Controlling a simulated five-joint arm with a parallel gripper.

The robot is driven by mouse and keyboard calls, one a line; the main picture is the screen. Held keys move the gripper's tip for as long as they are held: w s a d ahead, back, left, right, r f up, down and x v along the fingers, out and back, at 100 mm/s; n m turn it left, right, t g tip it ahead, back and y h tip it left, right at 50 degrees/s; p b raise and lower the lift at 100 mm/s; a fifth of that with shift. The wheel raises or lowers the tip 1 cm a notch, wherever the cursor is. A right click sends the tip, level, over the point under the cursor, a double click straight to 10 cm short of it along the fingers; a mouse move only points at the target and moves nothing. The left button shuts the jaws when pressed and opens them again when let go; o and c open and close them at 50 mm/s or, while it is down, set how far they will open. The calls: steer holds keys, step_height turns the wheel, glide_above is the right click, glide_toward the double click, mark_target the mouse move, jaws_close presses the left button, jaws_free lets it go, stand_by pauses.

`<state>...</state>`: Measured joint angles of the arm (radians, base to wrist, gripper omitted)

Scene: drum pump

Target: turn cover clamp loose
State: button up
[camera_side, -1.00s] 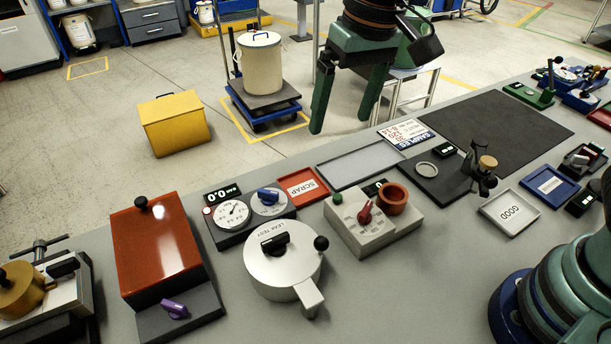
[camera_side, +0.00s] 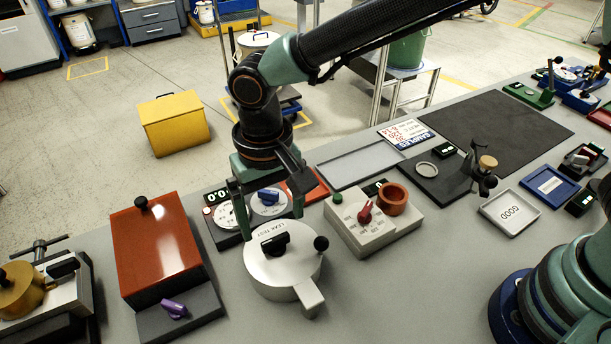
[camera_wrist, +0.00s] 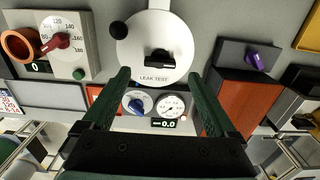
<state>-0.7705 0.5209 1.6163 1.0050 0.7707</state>
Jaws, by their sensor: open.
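The leak test pot (camera_side: 282,265) is a round silver vessel with a flat lid marked LEAK TEST. A black clamp knob (camera_side: 275,243) sits on the lid; it also shows in the wrist view (camera_wrist: 158,61). A black ball (camera_side: 321,243) stands at the lid's edge, and a silver handle sticks out toward the front. My gripper (camera_side: 271,226) is open and empty, with its green fingers at the pot's far side, over the gauge panel. In the wrist view the fingertips (camera_wrist: 168,75) spread on either side of the pot's near edge, with the knob between and beyond them.
The gauge panel (camera_wrist: 155,103) with a blue knob and a dial lies beneath my fingers. A red-lidded box (camera_side: 155,248) with a purple knob stands left of the pot. A grey dial box (camera_side: 372,228) with a red knob and an orange cup stands right. Bare table lies in front.

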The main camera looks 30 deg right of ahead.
mark_target(275, 238)
steer(key=shift+f, duration=2.4)
steer(key=c, duration=1.4)
